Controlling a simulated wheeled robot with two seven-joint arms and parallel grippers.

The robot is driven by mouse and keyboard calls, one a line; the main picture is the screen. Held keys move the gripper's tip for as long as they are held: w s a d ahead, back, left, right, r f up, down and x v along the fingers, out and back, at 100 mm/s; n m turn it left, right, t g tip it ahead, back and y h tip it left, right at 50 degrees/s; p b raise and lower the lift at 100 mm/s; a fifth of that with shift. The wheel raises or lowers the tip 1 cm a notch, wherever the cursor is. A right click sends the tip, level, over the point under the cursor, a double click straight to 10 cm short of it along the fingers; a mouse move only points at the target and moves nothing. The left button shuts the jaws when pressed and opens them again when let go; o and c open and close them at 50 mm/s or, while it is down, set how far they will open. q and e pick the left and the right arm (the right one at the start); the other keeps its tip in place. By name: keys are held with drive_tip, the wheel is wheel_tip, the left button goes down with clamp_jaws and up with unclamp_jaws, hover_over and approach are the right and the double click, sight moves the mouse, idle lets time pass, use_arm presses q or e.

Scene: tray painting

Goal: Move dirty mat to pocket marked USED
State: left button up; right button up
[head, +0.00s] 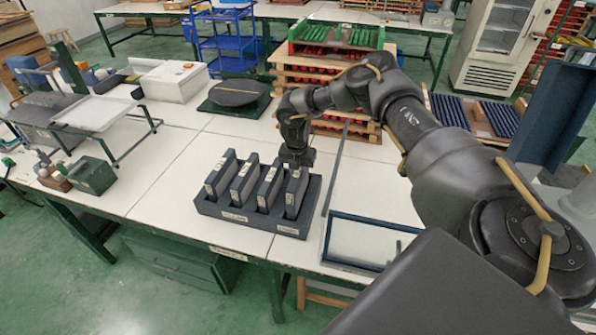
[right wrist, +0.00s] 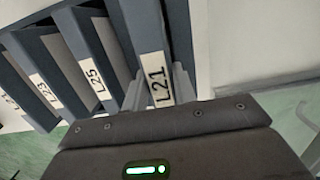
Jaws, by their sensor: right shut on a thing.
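A dark slotted holder (head: 210,207) stands near the table's front edge in the head view. Several dark upright mats with white labels are in it. My right gripper (head: 295,158) is at the top of the rightmost mat (head: 293,194). In the right wrist view its grey fingers (right wrist: 155,85) are on both sides of this mat, labelled L21 (right wrist: 157,79), and shut on it. Neighbouring mats L25 (right wrist: 92,77) and L23 (right wrist: 43,90) stand to its left. The holder's front labels are too small to read, so I cannot tell which pocket is marked USED. My left gripper is not in view.
A dark-framed tray (head: 371,243) lies right of the holder. A black round turntable (head: 238,93) and a white box (head: 174,80) stand behind. A wooden rack (head: 283,85) with red and green contents stands at the back.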

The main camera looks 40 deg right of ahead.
drive_tip(key=shift+f+b, duration=0.4)
drive_tip(key=shift+f, duration=0.35)
drive_tip(key=shift+f+b, duration=0.55)
drive_tip(key=shift+f, duration=1.05)
drive_tip(key=o, duration=0.9)
drive_tip(key=shift+r, duration=0.1)
